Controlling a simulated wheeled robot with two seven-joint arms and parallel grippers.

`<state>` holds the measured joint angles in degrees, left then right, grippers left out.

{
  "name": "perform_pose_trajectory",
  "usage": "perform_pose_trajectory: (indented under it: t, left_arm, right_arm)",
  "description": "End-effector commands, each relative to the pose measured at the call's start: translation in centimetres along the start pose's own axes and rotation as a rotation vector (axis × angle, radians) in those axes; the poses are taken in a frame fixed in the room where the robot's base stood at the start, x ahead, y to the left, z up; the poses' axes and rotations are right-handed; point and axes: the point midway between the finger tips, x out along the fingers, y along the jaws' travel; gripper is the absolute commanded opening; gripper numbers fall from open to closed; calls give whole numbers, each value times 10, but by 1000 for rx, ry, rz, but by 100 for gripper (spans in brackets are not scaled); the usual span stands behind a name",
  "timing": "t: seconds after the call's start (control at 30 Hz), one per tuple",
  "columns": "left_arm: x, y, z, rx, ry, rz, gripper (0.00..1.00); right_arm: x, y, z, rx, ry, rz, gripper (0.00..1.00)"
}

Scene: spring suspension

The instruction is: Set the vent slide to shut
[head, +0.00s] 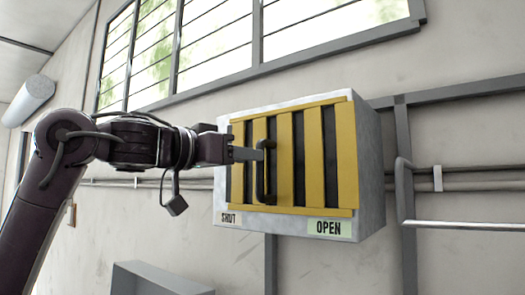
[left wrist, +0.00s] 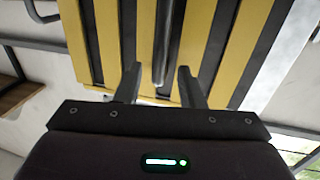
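The vent (head: 285,160) is a pale box on the wall with a slatted yellow front and dark gaps between the slats. A "SHUT" label (head: 229,218) is at its lower left and a green "OPEN" label (head: 328,227) at its lower right. A dark upright bar handle (head: 262,185) stands out from the slats, left of centre. My left gripper (head: 252,153) is at the handle's upper part. In the left wrist view its fingers (left wrist: 158,76) are apart, with the handle (left wrist: 163,45) between them and gaps on both sides. My right gripper is not in view.
Louvred windows (head: 260,40) run above the vent. Grey pipes and rails (head: 460,178) run along the wall to its right. A grey box (head: 160,280) stands below left. The space directly in front of the vent's right part looks clear.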

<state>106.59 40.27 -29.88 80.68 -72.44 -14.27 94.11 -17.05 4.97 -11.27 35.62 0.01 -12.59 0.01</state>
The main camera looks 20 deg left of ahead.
Motion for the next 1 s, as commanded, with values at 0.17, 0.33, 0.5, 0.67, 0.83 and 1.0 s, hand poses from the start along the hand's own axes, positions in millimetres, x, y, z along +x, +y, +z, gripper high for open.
perform_pose_trajectory:
  t: [0.17,0.33,0.5,0.67,0.83,1.0]
  left_arm:
    - [28,0,-3,0,-3,1,35]
    - [41,0,-1,1,-1,1,35]
    - [43,0,0,2,1,0,35]
    - [43,0,0,2,1,0,29]
    - [42,0,0,2,1,0,7]
    - [42,0,0,1,1,0,0]
  right_arm:
    - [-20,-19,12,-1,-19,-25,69]
    - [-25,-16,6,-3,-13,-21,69]
    - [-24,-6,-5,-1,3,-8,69]
    - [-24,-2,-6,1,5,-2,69]
    - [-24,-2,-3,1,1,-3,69]
    - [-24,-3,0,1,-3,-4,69]
